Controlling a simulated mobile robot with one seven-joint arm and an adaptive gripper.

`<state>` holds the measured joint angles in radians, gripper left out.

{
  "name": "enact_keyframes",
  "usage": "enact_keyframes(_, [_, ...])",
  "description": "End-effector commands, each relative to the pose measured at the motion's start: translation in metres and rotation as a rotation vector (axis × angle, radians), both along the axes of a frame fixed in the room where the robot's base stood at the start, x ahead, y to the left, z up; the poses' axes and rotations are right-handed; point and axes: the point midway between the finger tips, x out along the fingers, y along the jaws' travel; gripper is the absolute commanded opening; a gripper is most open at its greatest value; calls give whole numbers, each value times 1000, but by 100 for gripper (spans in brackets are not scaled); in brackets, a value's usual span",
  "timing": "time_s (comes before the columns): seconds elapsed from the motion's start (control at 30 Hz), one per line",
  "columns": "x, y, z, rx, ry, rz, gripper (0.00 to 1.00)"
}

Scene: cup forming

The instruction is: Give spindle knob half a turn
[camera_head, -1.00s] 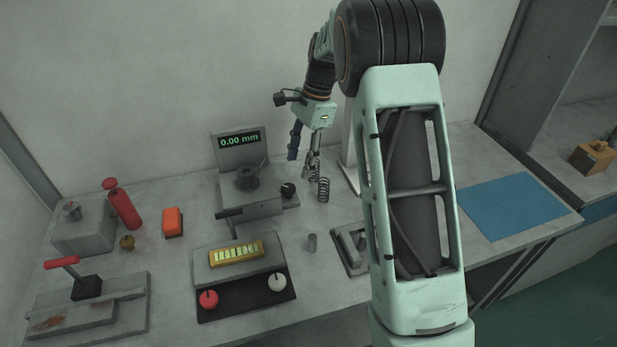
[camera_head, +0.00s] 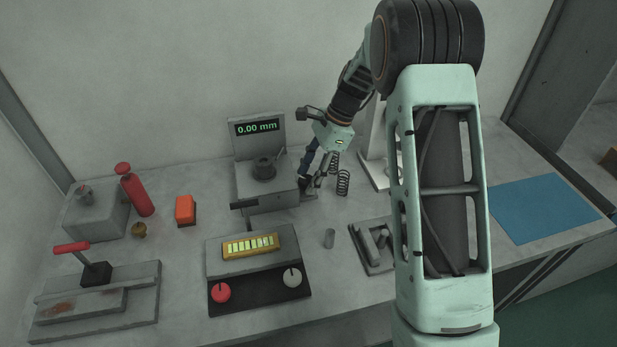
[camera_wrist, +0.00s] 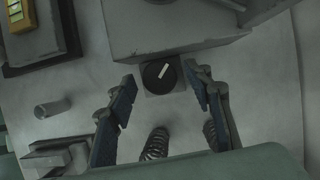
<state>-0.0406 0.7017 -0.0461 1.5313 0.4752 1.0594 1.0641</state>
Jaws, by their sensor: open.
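The spindle knob (camera_wrist: 160,73) is a small round black dial with a white pointer line, on a grey block at the side of the grey gauge machine (camera_wrist: 180,25). In the wrist view the pointer slants up to the right. My gripper (camera_wrist: 163,82) is open, with one blue-padded finger on each side of the knob and gaps between. In the head view my gripper (camera_head: 311,182) is beside the right side of the machine (camera_head: 262,180), and it hides the knob there. The machine's display (camera_head: 257,127) reads 0.00 mm.
A small grey cylinder (camera_head: 329,238), a grey fixture (camera_head: 372,245) and a panel with red and white knobs (camera_head: 258,290) are nearer the front. A blue mat (camera_head: 543,207) lies at the right.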

Motion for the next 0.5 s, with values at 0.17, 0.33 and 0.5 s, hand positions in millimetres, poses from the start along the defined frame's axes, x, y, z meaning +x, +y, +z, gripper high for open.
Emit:
enact_keyframes(0.17, [-1,3,-6,0,0,0,47])
enact_keyframes(0.33, [-1,3,-6,0,0,0,47])
enact_keyframes(0.5, [-1,2,-6,0,0,0,31])
